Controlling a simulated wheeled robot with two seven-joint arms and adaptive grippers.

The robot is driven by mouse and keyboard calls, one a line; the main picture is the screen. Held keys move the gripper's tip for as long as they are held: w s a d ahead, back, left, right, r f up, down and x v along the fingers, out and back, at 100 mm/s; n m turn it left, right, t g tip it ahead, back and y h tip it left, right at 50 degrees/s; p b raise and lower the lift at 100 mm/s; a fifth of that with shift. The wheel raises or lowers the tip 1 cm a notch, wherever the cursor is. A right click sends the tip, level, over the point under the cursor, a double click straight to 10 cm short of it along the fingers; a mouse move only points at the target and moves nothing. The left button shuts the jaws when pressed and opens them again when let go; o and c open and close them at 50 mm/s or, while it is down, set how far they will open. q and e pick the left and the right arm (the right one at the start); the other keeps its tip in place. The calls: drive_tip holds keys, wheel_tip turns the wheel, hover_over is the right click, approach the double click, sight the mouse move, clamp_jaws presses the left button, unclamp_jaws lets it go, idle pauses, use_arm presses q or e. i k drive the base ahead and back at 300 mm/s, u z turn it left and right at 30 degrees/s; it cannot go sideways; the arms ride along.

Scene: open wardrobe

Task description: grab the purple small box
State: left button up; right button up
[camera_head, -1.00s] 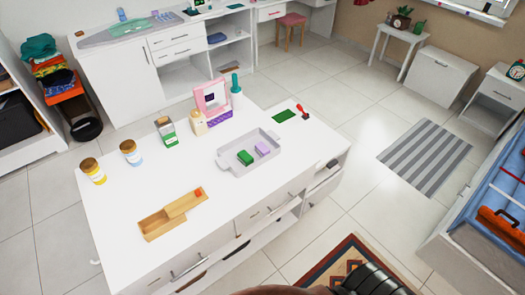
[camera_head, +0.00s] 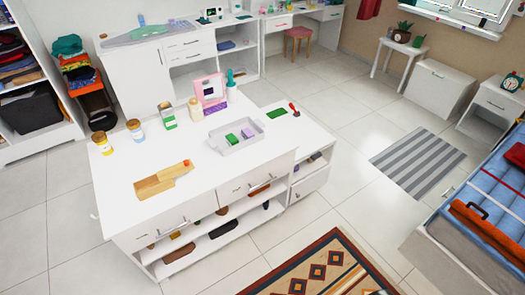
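The purple small box (camera_head: 248,134) lies in a grey tray (camera_head: 226,151) on the white island counter. A green box (camera_head: 232,139) lies just left of it in the same tray. Both boxes are small and low, and the tray is open at the top. Neither of my grippers shows in this view, so nothing is seen touching the purple box.
A wooden box (camera_head: 163,181) lies at the counter's front left. Jars, bottles and a pink-framed item (camera_head: 210,90) stand along its back. Open shelves with shoes are below. A patterned rug (camera_head: 318,262) covers floor in front.

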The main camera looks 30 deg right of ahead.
sight(247, 133)
drive_tip(key=u, duration=0.55)
drive_tip(key=k, duration=0.15)
drive_tip(key=z, duration=1.7)
drive_tip(key=i, duration=1.4)
drive_tip(key=u, duration=0.6)
